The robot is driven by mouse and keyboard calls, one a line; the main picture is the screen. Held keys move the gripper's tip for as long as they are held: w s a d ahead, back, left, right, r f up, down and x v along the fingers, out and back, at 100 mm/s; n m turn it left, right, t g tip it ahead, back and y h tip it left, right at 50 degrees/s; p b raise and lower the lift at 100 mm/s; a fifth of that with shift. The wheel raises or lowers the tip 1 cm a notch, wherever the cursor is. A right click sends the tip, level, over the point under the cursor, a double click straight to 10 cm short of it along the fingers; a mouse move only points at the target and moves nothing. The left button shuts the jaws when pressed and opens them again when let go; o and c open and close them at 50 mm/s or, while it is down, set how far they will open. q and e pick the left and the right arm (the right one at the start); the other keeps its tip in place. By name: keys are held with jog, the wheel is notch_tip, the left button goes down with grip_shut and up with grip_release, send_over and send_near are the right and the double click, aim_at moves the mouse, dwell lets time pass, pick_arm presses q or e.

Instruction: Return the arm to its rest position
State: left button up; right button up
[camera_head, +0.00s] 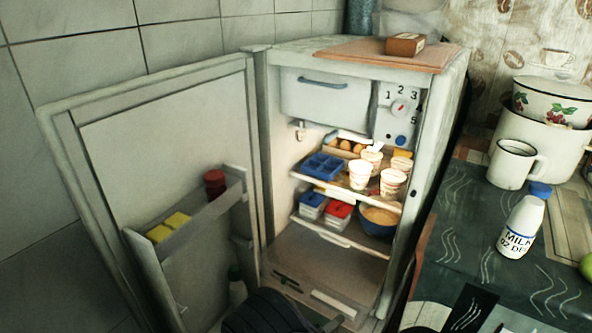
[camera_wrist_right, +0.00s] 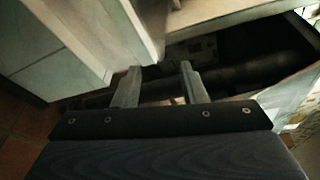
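My right gripper (camera_wrist_right: 158,70) shows in the right wrist view with its two fingers apart and nothing between them. In the head view a dark part of my right arm (camera_head: 264,313) comes in at the bottom, low in front of the open fridge (camera_head: 330,255). Its fingertips are hard to make out there. My left gripper is not in view.
The fridge door (camera_head: 165,140) stands open to the left. Cups (camera_head: 359,175), a blue tray (camera_head: 322,166) and a blue bowl (camera_head: 378,220) sit on its shelves. A milk bottle (camera_head: 521,225) and a white mug (camera_head: 511,164) stand on the counter (camera_head: 470,240) at the right.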

jog(key=s+d+r+m+g+y, duration=0.6)
jog(key=s+d+r+m+g, duration=0.5)
jog(key=m, duration=1)
jog(key=s+r+m+t+y, duration=0.6)
jog(key=s+r+m+y, duration=0.55)
jog(key=m, duration=1.05)
notch_tip(320, 180, up, 29)
jog(key=h+p, duration=0.1)
jog(key=p, duration=2.6)
jog(key=shift+s+d+f, duration=0.15)
jog(key=shift+s, duration=0.15)
